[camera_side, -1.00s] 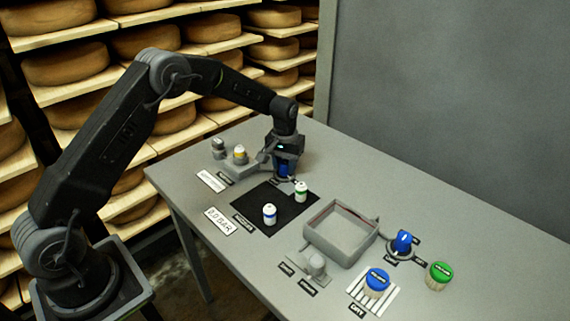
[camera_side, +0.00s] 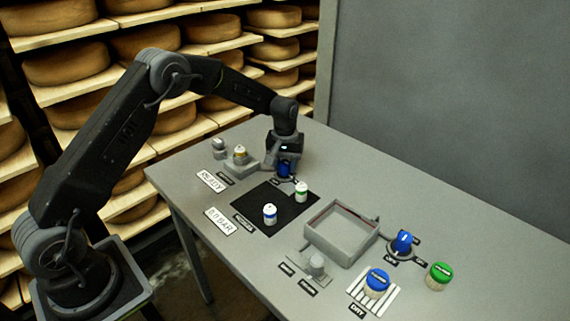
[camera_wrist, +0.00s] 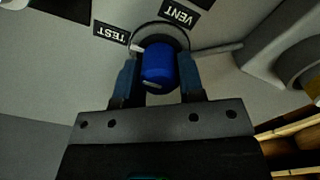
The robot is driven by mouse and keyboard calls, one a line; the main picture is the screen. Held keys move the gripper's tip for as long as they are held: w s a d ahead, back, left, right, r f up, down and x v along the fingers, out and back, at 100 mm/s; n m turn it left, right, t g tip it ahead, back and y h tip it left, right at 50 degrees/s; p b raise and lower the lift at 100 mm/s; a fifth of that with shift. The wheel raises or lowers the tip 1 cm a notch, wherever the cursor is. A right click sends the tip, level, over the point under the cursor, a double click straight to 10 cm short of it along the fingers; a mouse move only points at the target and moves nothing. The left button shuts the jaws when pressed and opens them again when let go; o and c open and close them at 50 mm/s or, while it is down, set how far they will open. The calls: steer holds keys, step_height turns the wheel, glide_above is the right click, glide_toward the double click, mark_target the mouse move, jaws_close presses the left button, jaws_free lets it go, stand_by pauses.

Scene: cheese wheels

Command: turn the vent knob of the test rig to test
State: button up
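The vent knob (camera_wrist: 158,66) is blue and stands on a round grey base, between the TEST label (camera_wrist: 110,33) and the VENT label (camera_wrist: 179,14) in the wrist view. A short white mark at the base's edge lies on the TEST side. My gripper (camera_wrist: 158,72) has one finger on each side of the knob and appears shut on it. In the side view my gripper (camera_side: 285,167) is low over the table, and the knob (camera_side: 285,170) is partly hidden by it. A small sign (camera_side: 212,181) reads READY; another sign (camera_side: 220,221) reads 0.0 BAR.
A grey tray (camera_side: 341,257), another blue knob (camera_side: 403,241) and blue and green-lidded pots (camera_side: 377,281) (camera_side: 440,275) are farther right.

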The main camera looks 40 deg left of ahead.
mark_target(285, 161)
steer(key=o, duration=0.4)
steer(key=shift+o, duration=0.2)
step_height(285, 161, up, 14)
stand_by(0.4)
